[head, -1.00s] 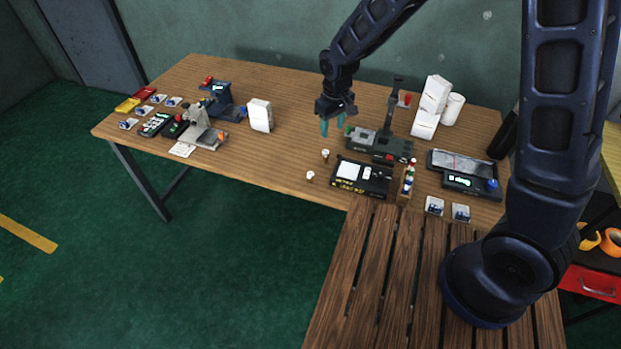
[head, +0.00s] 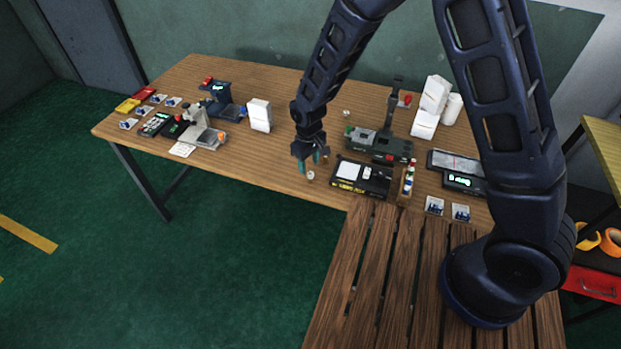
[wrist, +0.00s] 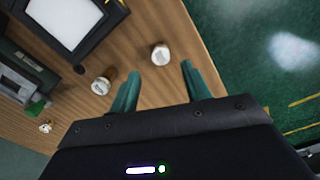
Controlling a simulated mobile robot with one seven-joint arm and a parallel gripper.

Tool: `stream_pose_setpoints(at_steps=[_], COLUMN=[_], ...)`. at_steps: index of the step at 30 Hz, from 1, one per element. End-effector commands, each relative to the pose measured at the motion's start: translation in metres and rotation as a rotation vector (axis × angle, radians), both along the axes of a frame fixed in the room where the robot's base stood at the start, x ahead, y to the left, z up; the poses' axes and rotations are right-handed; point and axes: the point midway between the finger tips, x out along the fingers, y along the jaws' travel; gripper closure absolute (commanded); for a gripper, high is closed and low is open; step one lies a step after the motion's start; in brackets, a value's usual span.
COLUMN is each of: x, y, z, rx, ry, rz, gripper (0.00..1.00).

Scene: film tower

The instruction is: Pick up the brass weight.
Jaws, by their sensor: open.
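Two small pale-topped pieces with brownish-yellow sides stand on the wooden table; I cannot tell for sure which is the brass weight. The first piece (wrist: 160,53) is near the table's front edge, just beyond and between my fingertips; it also shows in the head view (head: 310,176). The second piece (wrist: 101,86) stands left of my left finger in the wrist view; in the head view my gripper seems to hide it. My gripper (head: 310,167) points down close over the first piece. It also shows in the wrist view (wrist: 161,70), open, with nothing between the fingers.
A black box with a white panel (head: 363,176) stands just right of my gripper. A green-grey device with a post (head: 378,143) is behind it. Another small pale piece (head: 347,113) stands farther back. A white box (head: 260,115) is to the left. Bare table (head: 265,155) lies left of my gripper.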

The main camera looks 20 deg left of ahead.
Motion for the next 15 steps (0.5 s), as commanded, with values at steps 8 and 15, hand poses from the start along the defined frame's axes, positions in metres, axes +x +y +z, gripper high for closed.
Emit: stream_pose_setpoints(at_steps=[8,15], x=[-0.005,-0.005], y=[-0.006,-0.006], z=[-0.025,-0.05], rx=[-0.003,-0.001], ry=[0.001,0.0], rz=[0.0,0.0], gripper=[0.52,0.52])
